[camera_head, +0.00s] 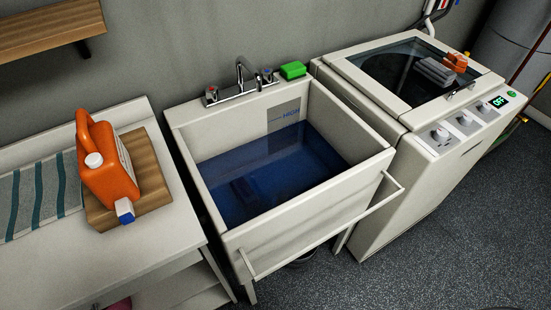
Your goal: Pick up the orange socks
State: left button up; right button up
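The orange socks (455,62) appear as a small folded orange bundle on the glass lid of the white washing machine (385,180). They lie toward the right side of the lid, beside a folded grey bundle (436,71) that looks like another pair of socks. The two bundles look very close together; I cannot tell if they touch. Neither of my grippers shows in the head view.
A utility sink (285,235) with dark blue water stands left of the washer, with a front rail. A green block (293,70) lies on its back rim. An orange jug (105,170) stands on a wooden board on the left counter. Floor is clear at lower right.

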aim_at(453, 61)
jog(key=z, duration=1.25)
jog(key=i+l+u, duration=0.1)
jog(key=i+l, duration=0.15)
jog(key=i+l+u, duration=0.1)
jog(key=i+l, duration=0.2)
jog(key=i+l+u, duration=0.15)
jog(key=l, duration=0.3)
jog(key=i+l+u, duration=0.1)
jog(key=i+l, duration=0.2)
jog(key=i+l+u, duration=0.1)
jog(key=l, duration=0.4)
jog(key=i+l+u, duration=0.1)
jog(key=i+l, duration=0.2)
jog(key=l, duration=0.15)
